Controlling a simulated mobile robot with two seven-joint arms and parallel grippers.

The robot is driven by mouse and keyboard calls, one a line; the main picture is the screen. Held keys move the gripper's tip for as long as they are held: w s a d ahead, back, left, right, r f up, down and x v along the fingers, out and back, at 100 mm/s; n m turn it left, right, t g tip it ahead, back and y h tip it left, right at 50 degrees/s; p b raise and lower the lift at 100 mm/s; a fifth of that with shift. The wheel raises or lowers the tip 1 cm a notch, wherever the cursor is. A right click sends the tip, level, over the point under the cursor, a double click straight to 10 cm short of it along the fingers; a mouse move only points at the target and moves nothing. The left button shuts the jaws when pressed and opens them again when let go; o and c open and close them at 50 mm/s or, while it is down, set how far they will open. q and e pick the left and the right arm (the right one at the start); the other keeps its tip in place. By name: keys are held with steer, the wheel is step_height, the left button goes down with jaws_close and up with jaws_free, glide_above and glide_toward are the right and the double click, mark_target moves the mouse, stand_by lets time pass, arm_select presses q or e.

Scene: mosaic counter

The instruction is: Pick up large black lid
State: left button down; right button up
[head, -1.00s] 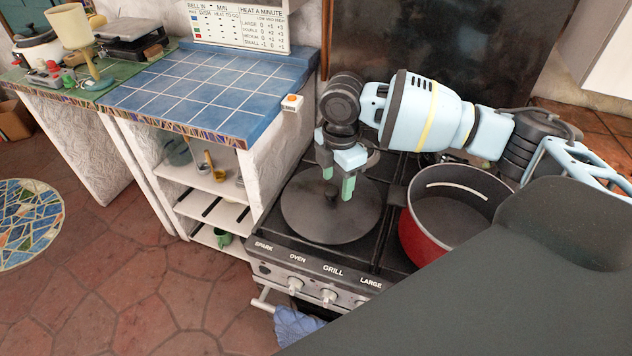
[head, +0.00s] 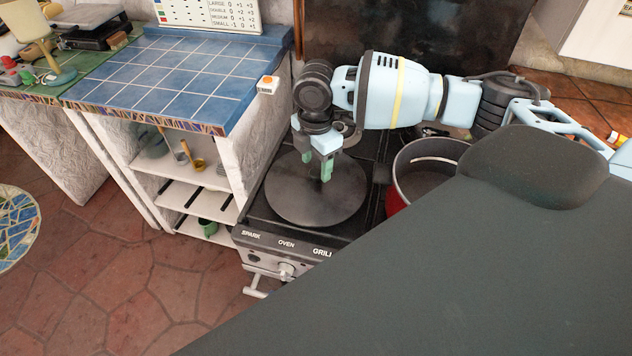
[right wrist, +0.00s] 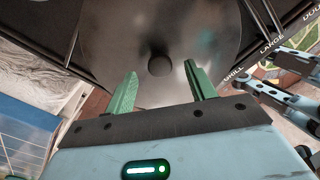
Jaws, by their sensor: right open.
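The large black lid (head: 315,203) is a round dark disc lying flat on the stove top. In the right wrist view the lid (right wrist: 112,40) fills much of the picture, with its round knob (right wrist: 160,66) near the middle. My right gripper (head: 319,168) is over the lid. Its two green fingers (right wrist: 158,88) are open and apart. In the wrist view the knob appears between and just beyond the fingertips, with no finger seen touching it. In the head view the gripper partly covers the knob area.
A red pot (head: 428,168) stands right of the lid, partly hidden by a dark part of my body. A blue tiled counter (head: 185,75) with open shelves is left of the stove. Stove knobs (head: 287,270) line the front edge.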

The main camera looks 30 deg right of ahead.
mark_target(316, 172)
steer(key=shift+f, duration=1.95)
steer(key=shift+c, duration=0.4)
steer(key=shift+r, duration=0.1)
jaws_close()
arm_select(q)
steer(key=shift+d, duration=0.1)
steer(key=shift+w, duration=0.1)
arm_select(e)
steer(key=shift+r, duration=0.1)
